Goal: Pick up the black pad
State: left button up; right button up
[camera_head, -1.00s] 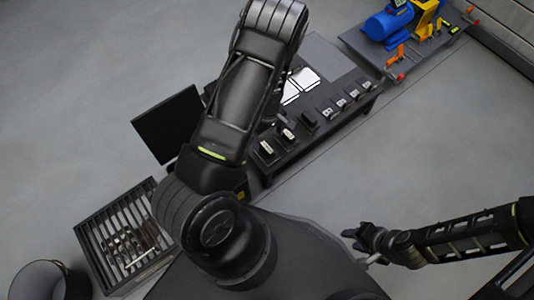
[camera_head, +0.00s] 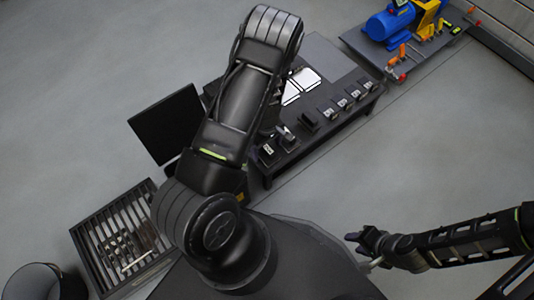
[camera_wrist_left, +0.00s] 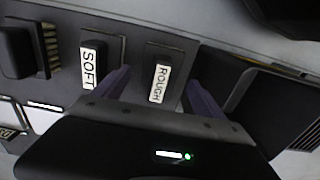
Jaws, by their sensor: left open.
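In the left wrist view, a dark block with a white ROUGH label (camera_wrist_left: 160,80) stands between the two fingers of my open left gripper (camera_wrist_left: 155,92). The fingers are on either side of it, with gaps visible; I cannot tell the height. A second dark block with a SOFT label (camera_wrist_left: 92,65) is left of the fingers, and an unlabelled-looking black block (camera_wrist_left: 17,50) is further left. In the head view, small dark blocks (camera_head: 308,122) line the bench's front; my arm hides my left gripper. My right gripper (camera_head: 362,246) is over the floor, away from the bench; its jaws are unclear.
The dark bench (camera_head: 335,68) also carries white sheets (camera_head: 300,84). A black screen (camera_head: 165,125) stands left of my left arm. A slatted crate (camera_head: 92,215) and a round bin (camera_head: 42,282) are lower left. A blue motor (camera_head: 388,25) on a platform is upper right. Open floor lies around them.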

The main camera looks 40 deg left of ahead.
pick_arm(q)
notch_tip(320, 180, down, 2)
dwell(0.6)
jog(key=c, duration=1.5)
